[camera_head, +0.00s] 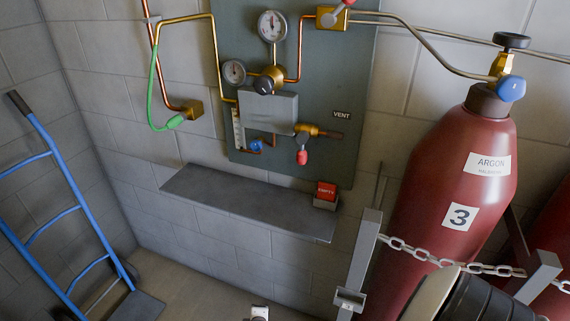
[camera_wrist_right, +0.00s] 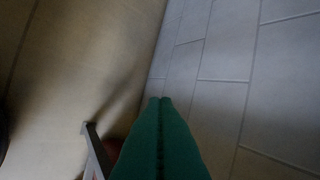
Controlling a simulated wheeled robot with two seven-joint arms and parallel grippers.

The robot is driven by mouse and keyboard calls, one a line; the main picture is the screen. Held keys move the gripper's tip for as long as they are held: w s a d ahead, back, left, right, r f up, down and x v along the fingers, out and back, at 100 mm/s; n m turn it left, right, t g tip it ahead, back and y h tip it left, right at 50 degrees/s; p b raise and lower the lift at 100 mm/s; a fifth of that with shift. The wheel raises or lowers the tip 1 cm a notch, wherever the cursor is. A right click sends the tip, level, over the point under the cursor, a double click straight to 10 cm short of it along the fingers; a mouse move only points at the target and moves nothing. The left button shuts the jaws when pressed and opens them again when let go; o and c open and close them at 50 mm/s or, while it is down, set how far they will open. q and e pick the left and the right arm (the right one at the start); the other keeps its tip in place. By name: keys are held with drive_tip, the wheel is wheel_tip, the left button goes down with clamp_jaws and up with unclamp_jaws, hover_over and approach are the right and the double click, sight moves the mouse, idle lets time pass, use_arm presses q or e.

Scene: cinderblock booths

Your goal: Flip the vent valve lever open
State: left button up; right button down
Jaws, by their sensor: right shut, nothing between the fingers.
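The vent valve (camera_head: 308,130) is a small brass body on the grey-green wall panel, just left of and below the VENT label (camera_head: 342,114). Its lever (camera_head: 302,156) has a red grip and hangs down from the valve. My right gripper (camera_wrist_right: 160,101) shows in the right wrist view as two green fingers shut together with nothing between them. They point toward the grey block wall and touch nothing that I can see. The vent valve is not in the wrist view. In the head view part of my right arm shows at the lower right, but no fingertips.
A grey shelf (camera_head: 235,199) juts out below the panel, with a red block (camera_head: 326,190) at its right end. A red argon cylinder (camera_head: 430,190) stands right behind a chain (camera_head: 435,256) and a post (camera_head: 362,255). A blue hand truck (camera_head: 62,180) leans left.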

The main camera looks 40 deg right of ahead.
drive_tip(key=w+d+r+t+h, duration=0.2)
drive_tip(key=w+d+r+h, duration=0.15)
drive_tip(key=w+r, duration=0.75)
drive_tip(key=d+r+m+g+h, duration=0.1)
drive_tip(key=d+r+m+h, duration=0.1)
drive_tip(key=r, duration=1.3)
drive_tip(key=d+r+m+h+b, duration=0.1)
drive_tip(key=d+r+h, duration=0.4)
drive_tip(key=r, duration=1.1)
drive_tip(key=shift+s+d+m+g+h, duration=0.3)
drive_tip(key=shift+m+g+h, duration=0.1)
drive_tip(key=shift+m+h, duration=0.4)
drive_tip(key=shift+r, duration=0.1)
